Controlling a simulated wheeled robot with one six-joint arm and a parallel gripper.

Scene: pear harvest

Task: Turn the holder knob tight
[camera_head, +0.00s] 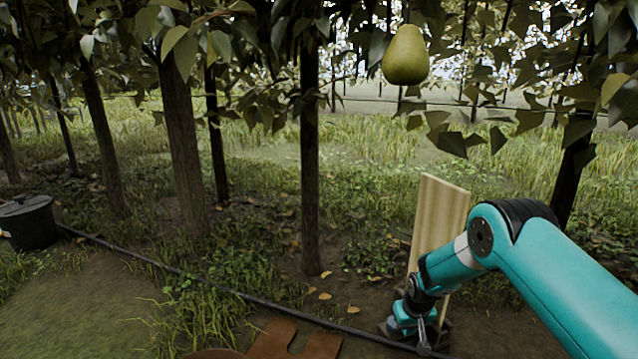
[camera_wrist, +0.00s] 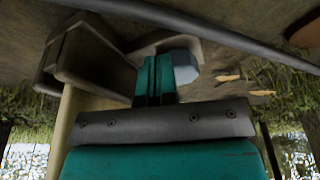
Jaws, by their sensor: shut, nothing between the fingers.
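My gripper (camera_wrist: 153,78) shows in the wrist view as narrow teal fingers pressed together, with nothing between them. A pale grey faceted piece (camera_wrist: 184,66), which looks like the knob, is right beside the fingertips. I cannot tell whether they touch. A beige-grey bracket (camera_wrist: 92,60), probably the holder, stands to the left of and behind the fingers. In the head view my gripper (camera_head: 422,328) is low, close to the ground, at the foot of a tilted wooden board (camera_head: 441,208). The knob cannot be made out there, and my arm covers part of the board.
A dark hose (camera_head: 205,285) runs along the ground and also crosses the wrist view (camera_wrist: 215,32). A dark bucket (camera_head: 30,224) stands at far left. Brown flat pieces (camera_head: 275,340) lie at the bottom. Tree trunks stand around; a pear (camera_head: 406,55) hangs above.

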